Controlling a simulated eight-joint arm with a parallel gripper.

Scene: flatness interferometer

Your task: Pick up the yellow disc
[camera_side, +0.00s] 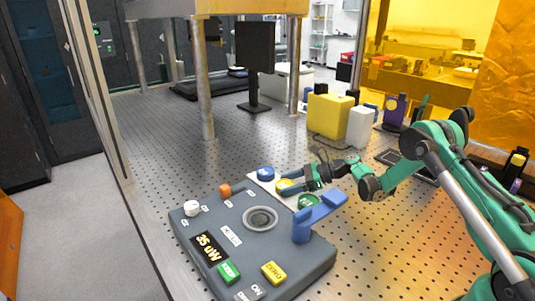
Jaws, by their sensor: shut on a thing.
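The yellow disc (283,187) is at the end of my gripper (289,183), over or on the white strip behind the grey instrument. My gripper reaches in from the right and is shut on the yellow disc. The dark fingers hide part of it. I cannot tell whether the disc touches the strip. A blue disc (265,173) lies to its left and a green disc (307,201) to its right.
The grey instrument (325,255) with a round port, buttons and a blue raised arm (322,214) stands just in front. A yellow box (328,117) and a white container (360,127) stand behind. The perforated tabletop is clear to the left.

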